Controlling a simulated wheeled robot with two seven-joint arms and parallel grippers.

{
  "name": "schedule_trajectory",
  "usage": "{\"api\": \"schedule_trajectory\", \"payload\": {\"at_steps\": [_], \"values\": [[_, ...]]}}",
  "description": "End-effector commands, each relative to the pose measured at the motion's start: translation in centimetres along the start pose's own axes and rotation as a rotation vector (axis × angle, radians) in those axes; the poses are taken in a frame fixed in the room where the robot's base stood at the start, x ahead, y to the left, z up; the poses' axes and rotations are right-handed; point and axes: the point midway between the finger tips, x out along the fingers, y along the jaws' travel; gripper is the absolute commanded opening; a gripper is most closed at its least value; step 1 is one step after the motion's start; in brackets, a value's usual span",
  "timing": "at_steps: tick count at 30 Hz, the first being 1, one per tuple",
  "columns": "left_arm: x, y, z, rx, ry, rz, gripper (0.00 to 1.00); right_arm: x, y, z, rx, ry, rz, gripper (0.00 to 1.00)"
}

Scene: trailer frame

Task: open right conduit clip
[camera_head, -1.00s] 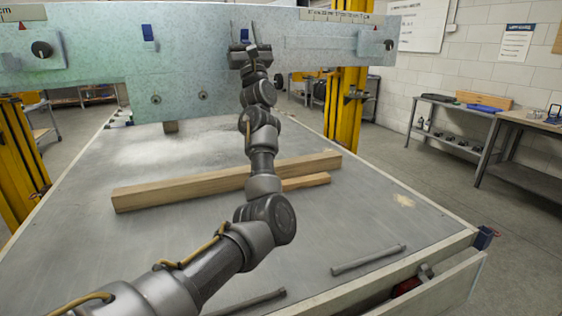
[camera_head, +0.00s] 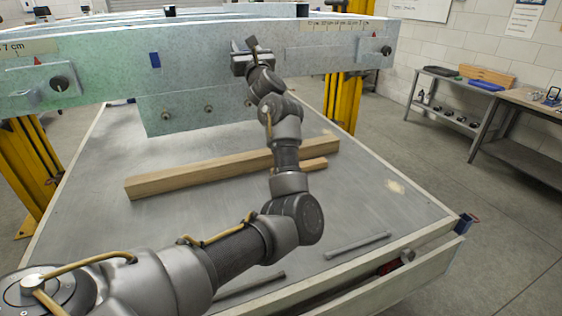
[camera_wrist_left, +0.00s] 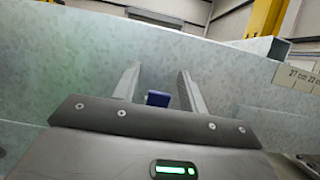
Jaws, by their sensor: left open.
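The right conduit clip (camera_wrist_left: 158,98) is a small blue block on the galvanized beam. In the left wrist view it shows between the two fingers of my left gripper (camera_wrist_left: 157,82). I cannot tell whether the fingers touch it. In the head view my left gripper (camera_head: 245,45) is up at the face of the beam (camera_head: 200,55) and hides this clip. The gripper is open. Another blue clip (camera_head: 155,60) sits farther left on the same beam, clear of the gripper. My right gripper is not in view.
Below my arm is a grey table (camera_head: 110,230) with wooden bars (camera_head: 190,178) and a metal rod (camera_head: 357,245). Yellow posts (camera_head: 345,95) stand behind. Black knobs (camera_head: 386,50) stick out near the beam's ends. A workbench (camera_head: 445,100) stands at the right.

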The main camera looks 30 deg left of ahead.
Motion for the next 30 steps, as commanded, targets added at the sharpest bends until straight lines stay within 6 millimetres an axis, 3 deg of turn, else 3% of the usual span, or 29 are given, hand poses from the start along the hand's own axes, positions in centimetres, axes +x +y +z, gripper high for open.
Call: {"api": "schedule_trajectory", "payload": {"at_steps": [18, 30], "values": [[-11.5, 0.0, -0.8, 0.008, 0.005, -0.004, 0.43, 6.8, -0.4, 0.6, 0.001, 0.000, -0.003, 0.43], [-14.8, -2.1, -8.0, 0.502, -0.013, -0.222, 0.43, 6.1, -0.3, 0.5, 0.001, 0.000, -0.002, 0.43]]}}
